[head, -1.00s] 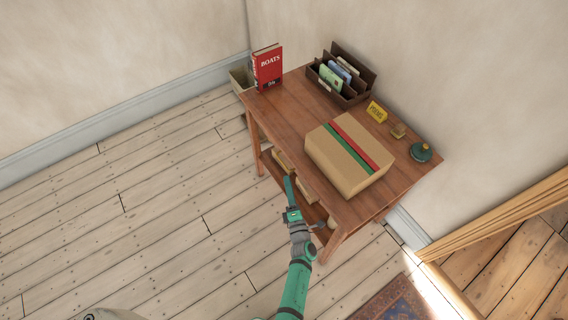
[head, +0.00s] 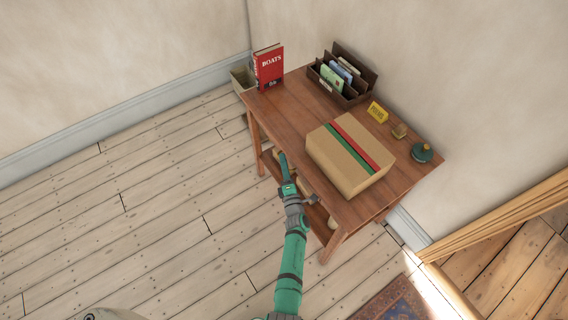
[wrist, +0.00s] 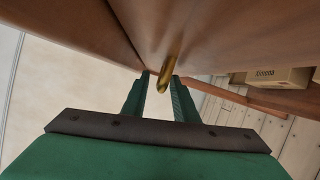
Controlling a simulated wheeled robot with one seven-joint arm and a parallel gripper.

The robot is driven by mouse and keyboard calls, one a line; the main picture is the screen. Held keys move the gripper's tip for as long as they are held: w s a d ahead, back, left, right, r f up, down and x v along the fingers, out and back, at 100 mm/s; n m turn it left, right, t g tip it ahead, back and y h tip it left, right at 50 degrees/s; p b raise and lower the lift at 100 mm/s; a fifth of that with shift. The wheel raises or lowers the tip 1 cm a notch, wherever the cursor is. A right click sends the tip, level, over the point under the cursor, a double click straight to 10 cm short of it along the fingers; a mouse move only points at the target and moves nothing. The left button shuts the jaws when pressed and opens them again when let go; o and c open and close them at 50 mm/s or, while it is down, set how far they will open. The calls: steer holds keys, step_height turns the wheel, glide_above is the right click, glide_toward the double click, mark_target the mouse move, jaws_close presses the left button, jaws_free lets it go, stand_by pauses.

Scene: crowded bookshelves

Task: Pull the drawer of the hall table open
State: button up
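The hall table (head: 285,112) is brown wood and stands against the wall in the head view. My gripper (head: 283,160) is at its front side, just below the tabletop edge. In the wrist view a brass handle (wrist: 168,70) sticks out from the brown wooden front (wrist: 215,35). The two fingers of my gripper (wrist: 162,90) are apart, with the handle at the gap between their tips. I cannot tell whether either finger touches it. The drawer's outline is not clear in the head view, and no opening shows.
On the tabletop are a striped parcel (head: 340,170), a red book (head: 269,68), a letter rack (head: 350,88), a yellow sign (head: 377,112) and a green bottle (head: 422,152). A box (wrist: 280,77) sits on the shelf below. The floor (head: 150,210) in front is clear.

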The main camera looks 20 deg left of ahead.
jaws_close()
stand_by(1.3)
